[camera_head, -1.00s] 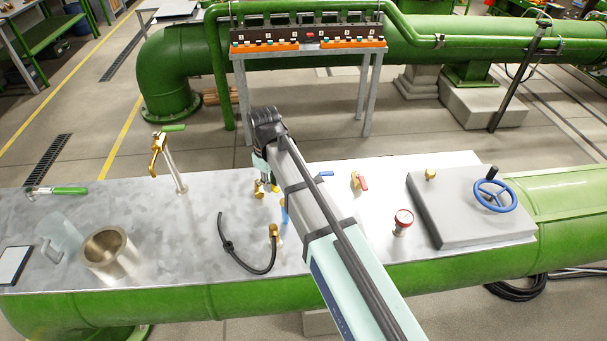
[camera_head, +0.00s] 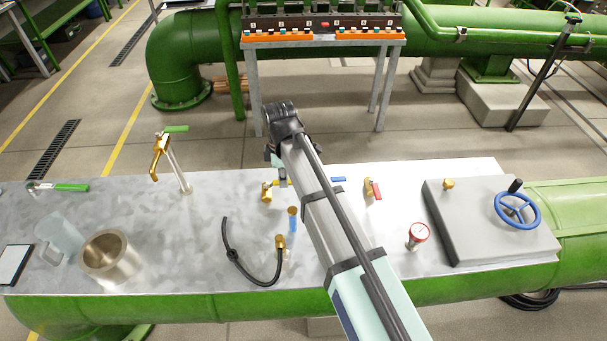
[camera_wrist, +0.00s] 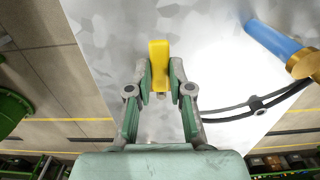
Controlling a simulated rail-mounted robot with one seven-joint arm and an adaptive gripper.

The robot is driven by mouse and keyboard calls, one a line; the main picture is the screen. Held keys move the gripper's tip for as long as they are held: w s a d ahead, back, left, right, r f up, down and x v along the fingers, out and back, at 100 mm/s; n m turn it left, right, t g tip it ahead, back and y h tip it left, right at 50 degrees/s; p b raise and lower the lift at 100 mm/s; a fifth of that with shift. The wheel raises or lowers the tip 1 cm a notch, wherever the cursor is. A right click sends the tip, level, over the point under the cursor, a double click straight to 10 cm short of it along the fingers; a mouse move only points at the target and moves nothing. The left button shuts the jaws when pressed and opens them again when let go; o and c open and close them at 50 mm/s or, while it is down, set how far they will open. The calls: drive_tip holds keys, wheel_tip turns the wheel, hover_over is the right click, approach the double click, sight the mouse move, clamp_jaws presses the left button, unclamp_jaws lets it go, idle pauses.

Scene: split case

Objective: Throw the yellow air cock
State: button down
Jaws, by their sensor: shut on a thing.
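The yellow air cock shows in the wrist view as a yellow lever (camera_wrist: 158,60) standing between my fingertips. My gripper (camera_wrist: 159,78) is shut on it, with one finger against each side. In the head view my gripper (camera_head: 278,162) is mostly hidden behind my wrist and arm. A small yellow part (camera_head: 283,184) shows just below it, beside a brass valve body (camera_head: 266,191) on the metal tabletop (camera_head: 215,235). The lower part of the lever is hidden from the wrist camera.
A blue cylinder with a brass end (camera_head: 292,217) and a black hose (camera_head: 240,264) lie close by. A red-handled valve (camera_head: 373,190), a gauge (camera_head: 418,234) and a grey box with a blue wheel (camera_head: 517,209) are right. A metal cup (camera_head: 107,258) and tall brass tap (camera_head: 160,158) are left.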

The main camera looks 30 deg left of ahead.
idle(0.3)
drive_tip(key=c, duration=1)
unclamp_jaws()
drive_tip(key=shift+a, duration=0.1)
drive_tip(key=shift+c, duration=0.2)
wheel_tip(320, 180, up, 12)
